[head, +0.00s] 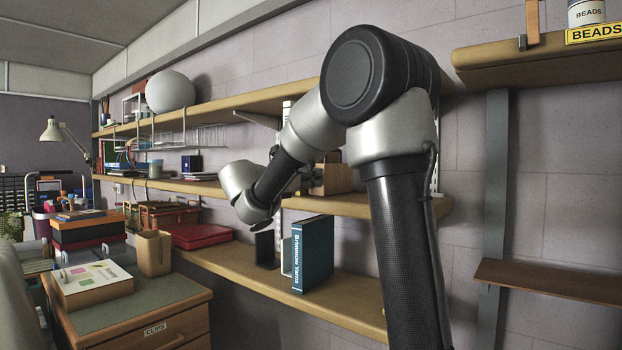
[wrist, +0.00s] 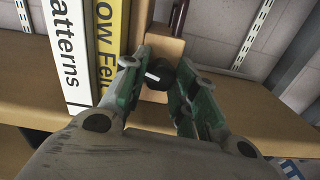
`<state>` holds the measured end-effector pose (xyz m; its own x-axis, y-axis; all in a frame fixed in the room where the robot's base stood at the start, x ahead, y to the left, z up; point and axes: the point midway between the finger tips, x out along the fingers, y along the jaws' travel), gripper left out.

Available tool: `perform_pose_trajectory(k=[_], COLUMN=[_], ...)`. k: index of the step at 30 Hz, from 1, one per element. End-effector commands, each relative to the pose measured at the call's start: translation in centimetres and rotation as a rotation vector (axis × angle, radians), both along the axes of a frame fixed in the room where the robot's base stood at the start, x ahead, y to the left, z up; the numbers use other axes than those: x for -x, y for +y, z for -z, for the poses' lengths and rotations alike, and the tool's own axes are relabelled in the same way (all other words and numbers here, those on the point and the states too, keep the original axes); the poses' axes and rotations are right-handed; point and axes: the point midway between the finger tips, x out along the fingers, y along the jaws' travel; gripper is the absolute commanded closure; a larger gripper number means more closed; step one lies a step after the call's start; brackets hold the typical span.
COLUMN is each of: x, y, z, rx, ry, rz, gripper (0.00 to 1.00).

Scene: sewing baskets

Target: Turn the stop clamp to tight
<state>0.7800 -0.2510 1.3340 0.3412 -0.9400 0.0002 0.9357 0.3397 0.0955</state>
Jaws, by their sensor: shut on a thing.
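In the wrist view, a black knob (wrist: 160,80) with a white mark sits between the two green-padded fingers of my gripper (wrist: 160,77). My gripper is shut on this knob. The knob is on the front of an upright wooden block (wrist: 167,52) on the shelf, which appears to be the stop clamp. The white mark slants to the lower right. The fingers partly cover the knob, and I see no tight or loose label. In the head view my arm covers most of the gripper and the knob cannot be made out.
A white Patterns book (wrist: 66,50) and a yellow book (wrist: 105,45) stand just left of the block. A wooden shelf (wrist: 235,115) extends to the right, mostly clear. In the head view, a teal book (head: 312,255) stands on the lower shelf and a cabinet (head: 150,310) stands at left.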

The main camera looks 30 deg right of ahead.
Motion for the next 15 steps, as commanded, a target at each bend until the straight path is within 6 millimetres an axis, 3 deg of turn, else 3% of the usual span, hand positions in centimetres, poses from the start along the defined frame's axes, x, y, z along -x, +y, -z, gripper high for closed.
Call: perform_pose_trajectory(k=[8,15], x=[-0.01,-0.02], y=[0.01,0.02], z=[0.03,0.04], rx=[-0.007,-0.093], ry=[-0.016,-0.253], rz=[0.000,0.000], gripper=[0.89,0.89])
